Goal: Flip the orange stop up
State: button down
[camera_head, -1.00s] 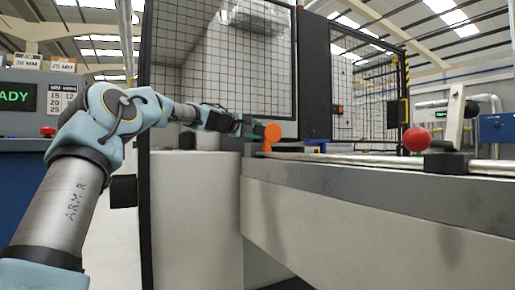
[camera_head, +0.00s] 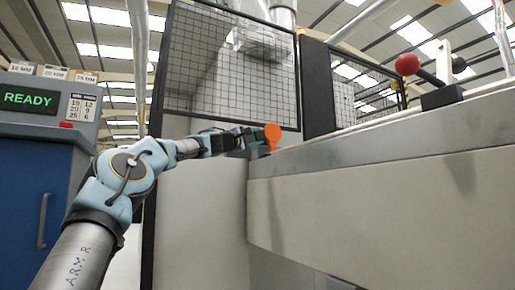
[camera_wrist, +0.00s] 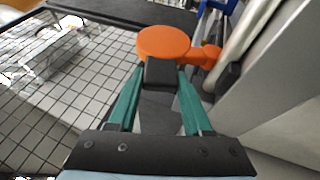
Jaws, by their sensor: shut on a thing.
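The orange stop (camera_head: 272,132) is at the left end of the long grey machine bed in the head view. Its round disc stands above a short stem. My gripper (camera_head: 260,137) reaches it from the left. In the wrist view the stop's disc (camera_wrist: 164,42) lies just past my fingertips (camera_wrist: 162,72), with its orange arm running right to a pivot by the bed edge. The green-sided fingers come together at a dark tip against the disc, shut on the stop. The part of the disc between the fingertips is hidden.
The machine bed (camera_head: 390,155) runs right from the stop. A red ball knob (camera_head: 407,64) sits on a lever farther right. A mesh guard (camera_head: 230,65) stands behind my arm. A cabinet with a READY display (camera_head: 30,98) is at the left.

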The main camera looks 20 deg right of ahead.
jog(key=shift+a+f+b, duration=0.1)
jog(key=shift+f+b, duration=0.1)
jog(key=shift+b, duration=0.5)
jog(key=shift+c, duration=1.6)
grip_release()
jog(key=b+v, duration=0.5)
jog(key=v, duration=0.2)
jog(key=shift+a+f, duration=0.2)
jog(key=shift+s, duration=0.15)
